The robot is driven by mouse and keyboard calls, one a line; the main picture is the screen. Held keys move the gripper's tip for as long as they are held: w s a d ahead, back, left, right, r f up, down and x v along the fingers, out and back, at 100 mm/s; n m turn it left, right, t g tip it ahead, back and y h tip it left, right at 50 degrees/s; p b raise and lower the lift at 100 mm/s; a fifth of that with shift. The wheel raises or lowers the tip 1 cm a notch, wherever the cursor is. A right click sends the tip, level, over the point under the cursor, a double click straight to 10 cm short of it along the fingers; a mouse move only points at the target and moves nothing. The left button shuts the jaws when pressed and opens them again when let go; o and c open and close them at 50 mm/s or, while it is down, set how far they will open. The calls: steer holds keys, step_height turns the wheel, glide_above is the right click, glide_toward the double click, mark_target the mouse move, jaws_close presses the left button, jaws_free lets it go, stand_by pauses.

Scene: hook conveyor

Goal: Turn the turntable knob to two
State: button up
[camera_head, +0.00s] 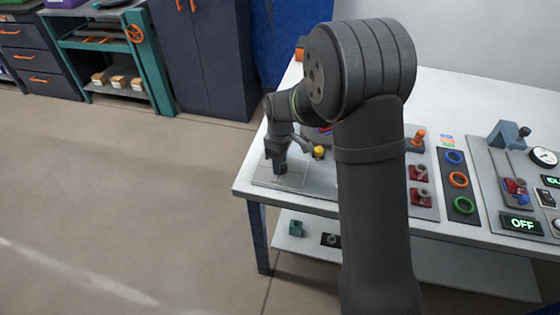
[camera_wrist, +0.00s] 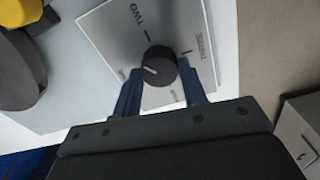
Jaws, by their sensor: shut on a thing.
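The turntable knob (camera_wrist: 160,57) is a round black dial with a short white pointer line on its top. It sits on a pale square plate (camera_wrist: 192,14) with printed labels. A tick near the THREE label (camera_wrist: 203,27) is to the right. My gripper (camera_wrist: 160,73) has its blue fingers on either side of the knob and is shut on it. In the head view my gripper (camera_head: 279,168) is low over the plate (camera_head: 293,183) and hides the knob.
A dark rounded part (camera_wrist: 18,78) with a yellow piece (camera_wrist: 20,12) stands left of the plate; the yellow ball (camera_head: 318,152) also shows in the head view. Red switches (camera_head: 419,173), colored rings (camera_head: 458,180) and a lever panel stand farther right. The table's edge is close by.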

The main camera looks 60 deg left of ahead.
steer(key=m, duration=0.3)
steer(key=shift+m, duration=0.3)
steer(key=shift+w+m, duration=0.1)
steer(key=shift+m, duration=1.8)
steer(key=o, duration=1)
steer(key=shift+c, duration=0.2)
steer(key=shift+r, duration=0.15)
step_height(320, 180, up, 17)
